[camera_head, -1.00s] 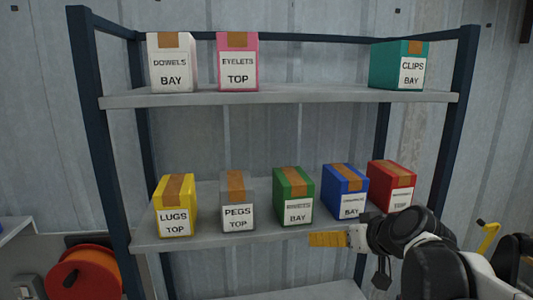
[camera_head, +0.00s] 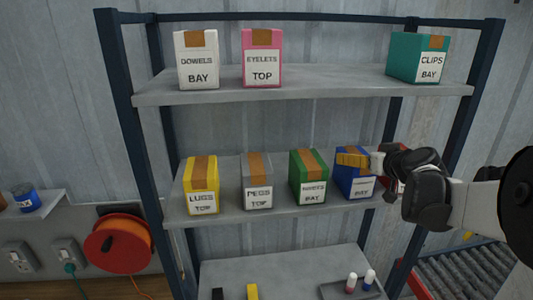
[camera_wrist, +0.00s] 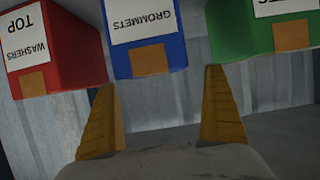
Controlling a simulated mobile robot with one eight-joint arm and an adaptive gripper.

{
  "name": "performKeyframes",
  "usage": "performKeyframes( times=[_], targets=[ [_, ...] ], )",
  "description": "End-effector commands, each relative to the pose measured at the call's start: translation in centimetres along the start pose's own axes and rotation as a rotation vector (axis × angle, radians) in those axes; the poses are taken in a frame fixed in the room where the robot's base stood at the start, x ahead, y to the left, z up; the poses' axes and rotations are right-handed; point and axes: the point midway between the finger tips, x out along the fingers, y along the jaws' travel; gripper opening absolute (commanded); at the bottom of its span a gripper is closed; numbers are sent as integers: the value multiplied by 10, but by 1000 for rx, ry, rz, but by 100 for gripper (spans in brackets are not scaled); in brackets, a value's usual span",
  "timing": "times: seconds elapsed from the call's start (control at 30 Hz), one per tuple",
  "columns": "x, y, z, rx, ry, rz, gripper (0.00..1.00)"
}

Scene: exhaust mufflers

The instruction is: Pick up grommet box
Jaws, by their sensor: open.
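The grommet box is blue with a brown tape strip and a white label. It stands on the middle shelf in the head view (camera_head: 358,188), and its label reads GROMMETS, upside down, in the wrist view (camera_wrist: 146,25). My gripper (camera_head: 352,160) has yellow fingers and overlaps the top of the blue box in the head view. In the wrist view my gripper (camera_wrist: 161,78) is open and empty, its two fingertips on either side of the blue box's near end. I cannot tell whether they touch it.
A green box (camera_head: 309,178) stands left of the blue box. A red WASHERS box (camera_wrist: 55,45) stands on its other side, mostly hidden by my arm in the head view. Grey (camera_head: 256,182) and yellow (camera_head: 201,185) boxes share the shelf. The upper shelf (camera_head: 330,85) is above.

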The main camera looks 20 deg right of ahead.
Motion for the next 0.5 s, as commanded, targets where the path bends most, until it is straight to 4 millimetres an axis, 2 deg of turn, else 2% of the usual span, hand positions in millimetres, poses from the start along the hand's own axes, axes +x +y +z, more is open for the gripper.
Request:
performKeyframes(
  times=[0.23, 0.5],
  targets=[
    [35, 4, 2, 0, 0, -1, 100],
    [43, 5, 3, 0, 0, 1, 100]
  ],
)
